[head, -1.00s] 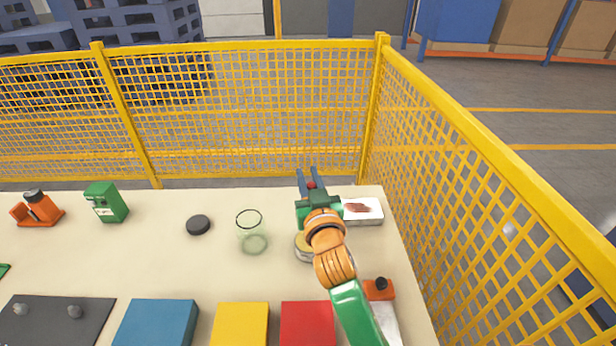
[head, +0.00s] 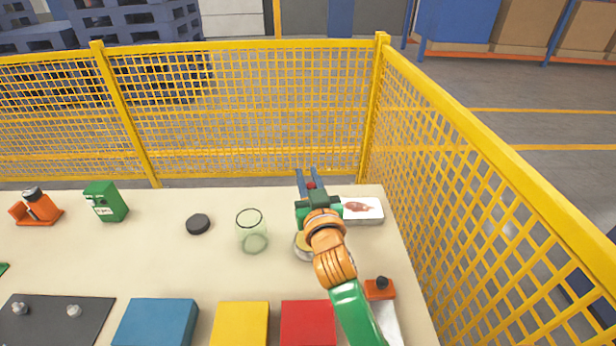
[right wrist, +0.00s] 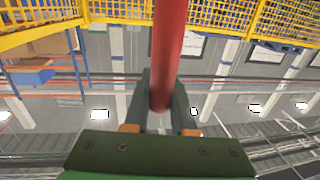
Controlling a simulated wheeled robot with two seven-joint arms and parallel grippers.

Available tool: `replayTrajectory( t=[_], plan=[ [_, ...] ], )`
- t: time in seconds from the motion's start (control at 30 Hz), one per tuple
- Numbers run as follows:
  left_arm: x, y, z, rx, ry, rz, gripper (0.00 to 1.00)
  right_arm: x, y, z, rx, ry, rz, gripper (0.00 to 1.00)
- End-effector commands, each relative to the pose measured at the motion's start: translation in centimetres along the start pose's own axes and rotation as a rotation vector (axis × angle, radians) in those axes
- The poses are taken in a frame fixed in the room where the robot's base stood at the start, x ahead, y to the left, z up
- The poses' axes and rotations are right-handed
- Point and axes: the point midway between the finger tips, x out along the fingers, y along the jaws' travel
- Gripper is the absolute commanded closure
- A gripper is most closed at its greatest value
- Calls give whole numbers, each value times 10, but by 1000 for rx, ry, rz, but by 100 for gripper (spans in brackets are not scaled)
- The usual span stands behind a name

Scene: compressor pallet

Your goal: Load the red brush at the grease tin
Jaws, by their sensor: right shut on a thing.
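My right gripper (head: 307,178) is shut on the red brush (right wrist: 170,50), whose red handle stands between the two fingers in the right wrist view. In the head view only a small red bit of it shows between the fingers; its bristles are not visible. A round tin with yellowish content, likely the grease tin (head: 301,246), sits on the table just nearer than the gripper, partly hidden behind my right wrist. The gripper is held beyond the tin, toward the back fence. My left gripper is not in view.
A white tray with a reddish-brown smear (head: 366,212) lies right of the gripper. A clear glass (head: 251,232) and a black disc (head: 198,224) stand to the left. Blue (head: 156,322), yellow (head: 240,325) and red (head: 307,325) blocks line the front. Yellow mesh fence (head: 250,110) encloses the back and right.

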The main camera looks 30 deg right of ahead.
Motion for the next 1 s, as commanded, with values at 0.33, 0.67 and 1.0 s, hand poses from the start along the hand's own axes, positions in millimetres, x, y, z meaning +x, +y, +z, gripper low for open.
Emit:
replayTrajectory(
  t=[0.33,0.67,1.0],
  plan=[
    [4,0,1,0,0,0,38,0,0,5,0,0,0,100],
    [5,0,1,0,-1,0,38,0,0,6,0,-1,0,100],
    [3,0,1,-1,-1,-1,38,0,0,8,0,-3,1,100]
  ],
)
